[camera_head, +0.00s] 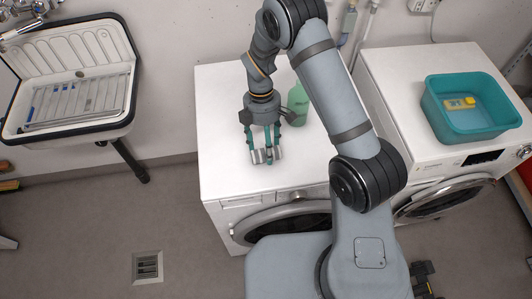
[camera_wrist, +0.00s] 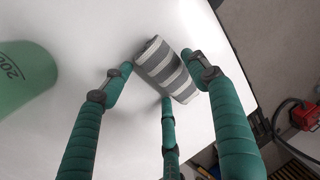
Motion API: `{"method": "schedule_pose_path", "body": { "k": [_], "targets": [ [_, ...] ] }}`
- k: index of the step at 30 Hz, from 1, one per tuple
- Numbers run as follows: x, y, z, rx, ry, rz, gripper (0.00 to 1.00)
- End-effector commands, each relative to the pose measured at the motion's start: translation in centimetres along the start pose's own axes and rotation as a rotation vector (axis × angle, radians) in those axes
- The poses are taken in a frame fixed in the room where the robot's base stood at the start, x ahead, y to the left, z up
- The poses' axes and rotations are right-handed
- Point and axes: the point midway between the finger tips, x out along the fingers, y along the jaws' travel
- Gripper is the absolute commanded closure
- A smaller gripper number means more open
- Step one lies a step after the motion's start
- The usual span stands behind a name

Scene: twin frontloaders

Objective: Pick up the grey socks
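The grey socks (camera_wrist: 166,70) are a rolled bundle with grey and white stripes, lying on the white top of the left machine (camera_head: 225,125). In the head view the socks (camera_head: 257,156) show near the machine's front edge, partly hidden by my fingers. My gripper (camera_head: 265,146) points down at them with its green fingers spread. In the wrist view my gripper (camera_wrist: 160,80) has a finger left of the socks, one at their right and one at their near side. A small gap shows at the left; contact at the right cannot be told.
A green bottle (camera_head: 298,104) stands on the same top behind my gripper, and its body (camera_wrist: 22,75) shows at left in the wrist view. A teal basin (camera_head: 470,122) with a yellow item (camera_head: 460,103) sits on the right machine. A sink (camera_head: 113,122) is at left.

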Motion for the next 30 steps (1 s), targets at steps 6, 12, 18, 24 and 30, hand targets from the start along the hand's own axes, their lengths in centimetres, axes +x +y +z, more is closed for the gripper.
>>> {"method": "schedule_pose_path", "body": {
  "k": [6, 12, 18, 24, 30],
  "targets": [
    [0.0, 0.0, 0.0, 0.0, 0.0, 0.001, 0.56],
    [0.0, 0.0, 0.0, 0.0, 0.0, 0.001, 0.67],
    [0.0, 0.0, 0.0, 0.0, 0.0, 0.001, 0.68],
    [-0.7, 0.0, 0.0, -0.002, 0.0, 0.003, 0.68],
    [-3.4, -0.6, -0.1, -0.001, 0.001, 0.007, 0.68]
  ]
}}
